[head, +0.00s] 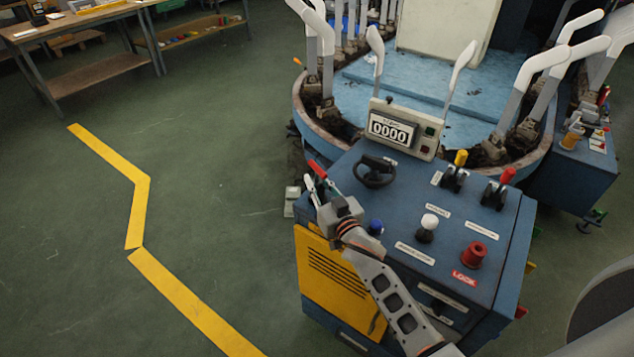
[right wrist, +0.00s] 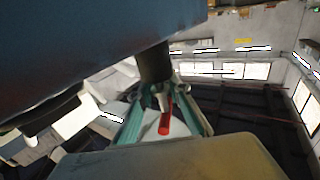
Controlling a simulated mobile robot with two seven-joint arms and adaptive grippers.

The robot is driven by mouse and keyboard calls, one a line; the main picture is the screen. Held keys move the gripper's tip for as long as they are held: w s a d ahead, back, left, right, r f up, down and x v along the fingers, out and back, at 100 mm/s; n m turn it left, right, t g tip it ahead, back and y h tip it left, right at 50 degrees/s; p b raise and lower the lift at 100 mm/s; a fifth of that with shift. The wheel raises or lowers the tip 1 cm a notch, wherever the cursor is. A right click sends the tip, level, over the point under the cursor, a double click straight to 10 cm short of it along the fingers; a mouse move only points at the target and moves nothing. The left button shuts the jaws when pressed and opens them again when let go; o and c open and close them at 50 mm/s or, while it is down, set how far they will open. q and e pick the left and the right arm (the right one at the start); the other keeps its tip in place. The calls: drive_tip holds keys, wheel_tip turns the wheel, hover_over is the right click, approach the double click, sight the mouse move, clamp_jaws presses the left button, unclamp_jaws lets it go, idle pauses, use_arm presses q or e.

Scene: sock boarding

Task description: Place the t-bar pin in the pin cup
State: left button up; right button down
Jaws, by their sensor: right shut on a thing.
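My right gripper (head: 316,188) is at the left back edge of the blue console, beside the black handwheel. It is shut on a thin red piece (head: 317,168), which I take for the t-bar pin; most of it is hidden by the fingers. In the right wrist view the red piece (right wrist: 165,117) shows between the teal fingers (right wrist: 163,122). A dark cylinder (right wrist: 154,62) stands just past the fingertips there; I cannot tell whether it is the pin cup or touches the pin. My left gripper is not in view.
The console top (head: 385,222) carries a handwheel (head: 375,172), a counter box (head: 402,130), levers, knobs and a red part (head: 474,254) by a LOCK label. Behind it is a round machine (head: 385,80) with upright grey forms. The green floor at left is open.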

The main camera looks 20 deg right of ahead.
drive_tip(key=shift+s+f+b, duration=0.1)
drive_tip(key=shift+f+b, duration=0.25)
drive_tip(key=shift+f, duration=0.3)
drive_tip(key=c, duration=2)
unclamp_jaws()
drive_tip(key=shift+f, duration=0.1)
drive_tip(key=shift+o, duration=0.5)
drive_tip(key=shift+s+f, duration=0.1)
drive_tip(key=shift+f, duration=0.05)
drive_tip(key=shift+a, duration=0.1)
drive_tip(key=shift+r+p, duration=0.45)
drive_tip(key=shift+r, duration=0.15)
drive_tip(key=s+d, duration=0.1)
drive_tip(key=s, duration=1)
drive_tip(key=shift+s+d+r, duration=0.3)
drive_tip(key=shift+d+r, duration=0.05)
